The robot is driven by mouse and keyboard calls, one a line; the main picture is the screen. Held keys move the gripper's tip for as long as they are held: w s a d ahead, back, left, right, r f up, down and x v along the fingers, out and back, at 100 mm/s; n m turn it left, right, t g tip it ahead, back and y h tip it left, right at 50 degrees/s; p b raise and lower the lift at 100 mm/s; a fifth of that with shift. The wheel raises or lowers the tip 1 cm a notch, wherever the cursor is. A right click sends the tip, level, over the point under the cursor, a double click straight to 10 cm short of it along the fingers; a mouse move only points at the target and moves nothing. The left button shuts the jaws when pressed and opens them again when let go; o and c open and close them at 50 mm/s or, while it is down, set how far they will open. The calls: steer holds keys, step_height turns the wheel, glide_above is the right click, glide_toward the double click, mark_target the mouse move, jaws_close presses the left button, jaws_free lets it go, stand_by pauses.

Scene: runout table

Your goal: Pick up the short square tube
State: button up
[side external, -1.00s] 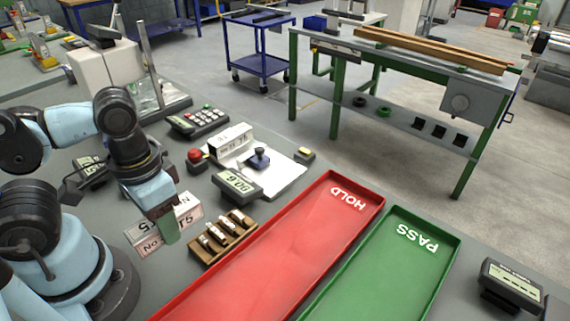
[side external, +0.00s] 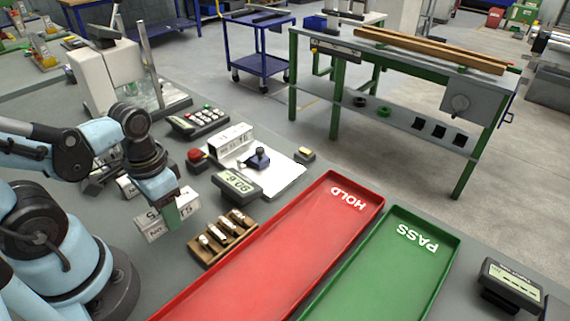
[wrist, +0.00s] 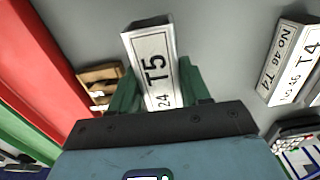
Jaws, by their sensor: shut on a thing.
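A short white square tube marked T5 (wrist: 153,62) is between the two green fingers of my gripper (wrist: 160,92) in the wrist view. The fingers touch its two long sides, and its far end sticks out past them. In the side view the tube (side external: 152,228) shows on both sides of my gripper (side external: 172,216), which hides its middle. My gripper is shut on it. Whether the tube is clear of the bench is hard to tell.
Another white tube, marked T4 (wrist: 292,62), lies to the right in the wrist view. A wooden rack (side external: 222,240) with small parts stands close to my gripper. Beyond are a red HOLD tray (side external: 275,245), a green PASS tray (side external: 390,265) and a display (side external: 238,184).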

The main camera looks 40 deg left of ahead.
steer(key=shift+f, duration=1.55)
steer(key=shift+f, duration=0.1)
steer(key=o, duration=1.1)
steer(key=shift+o, duration=0.2)
steer(key=shift+r, duration=6.05)
steer(key=w+d+r+t, duration=0.1)
steer(key=w+d+t, duration=0.1)
steer(key=w+t, duration=0.5)
steer(key=w, duration=0.4)
steer(key=shift+w+r, duration=0.2)
steer(key=shift+w, duration=0.05)
